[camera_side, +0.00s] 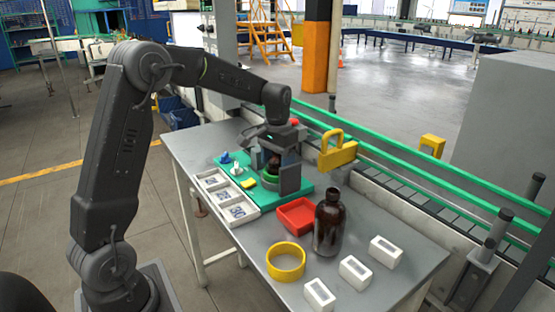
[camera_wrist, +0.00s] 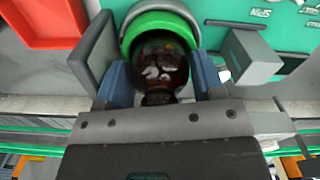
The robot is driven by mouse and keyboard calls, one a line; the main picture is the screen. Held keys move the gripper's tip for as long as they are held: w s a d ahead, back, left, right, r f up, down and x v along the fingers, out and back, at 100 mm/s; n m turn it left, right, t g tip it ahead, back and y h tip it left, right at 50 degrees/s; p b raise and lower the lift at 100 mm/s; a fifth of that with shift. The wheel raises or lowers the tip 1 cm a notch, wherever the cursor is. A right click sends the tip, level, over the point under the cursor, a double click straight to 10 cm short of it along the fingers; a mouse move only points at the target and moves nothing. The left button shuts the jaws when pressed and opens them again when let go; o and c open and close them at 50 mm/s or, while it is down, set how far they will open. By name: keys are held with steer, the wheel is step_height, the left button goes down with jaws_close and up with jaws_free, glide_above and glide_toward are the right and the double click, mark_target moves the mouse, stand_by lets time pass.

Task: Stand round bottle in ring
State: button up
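A dark brown round bottle (camera_wrist: 160,70) is between my gripper's fingers in the wrist view, neck toward the camera. In the side view the bottle (camera_side: 274,163) is largely hidden by my gripper (camera_side: 273,172). A green ring (camera_side: 270,182) is on the green board, low between the fingers; it also shows as an arc past the bottle in the wrist view (camera_wrist: 158,20). The bottle looks upright and over or inside this ring; its base is hidden. The blue inner pads of my gripper (camera_wrist: 161,82) lie close along both sides of the bottle; whether they touch it is unclear.
Another brown bottle (camera_side: 329,225) stands beside a red tray (camera_side: 297,216). A yellow ring (camera_side: 286,262) and white blocks (camera_side: 354,270) are at the front. A white tray (camera_side: 237,211) lies left of the green board (camera_side: 300,191). A yellow padlock-shaped object (camera_side: 338,152) is behind.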

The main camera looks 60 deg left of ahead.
steer(key=shift+o, duration=0.4)
step_height(320, 180, up, 12)
steer(key=shift+f, duration=0.25)
steer(key=shift+r, duration=0.3)
steer(key=shift+s+d+r, duration=0.2)
steer(key=shift+d+r, duration=0.05)
steer(key=s+d+r+m+t, duration=0.1)
steer(key=s+d+t, duration=0.2)
steer(key=s+d, duration=0.85)
steer(key=s+d+f+t, duration=0.1)
steer(key=s+d+f, duration=0.1)
steer(key=s, duration=0.3)
steer(key=s+d+f+m+t, duration=0.1)
steer(key=s+d+f, duration=0.1)
steer(key=s+f, duration=0.2)
steer(key=shift+s+d+m+t, duration=0.2)
steer(key=shift+s+m+t, duration=0.1)
steer(key=shift+s, duration=0.9)
steer(key=shift+c, duration=0.4)
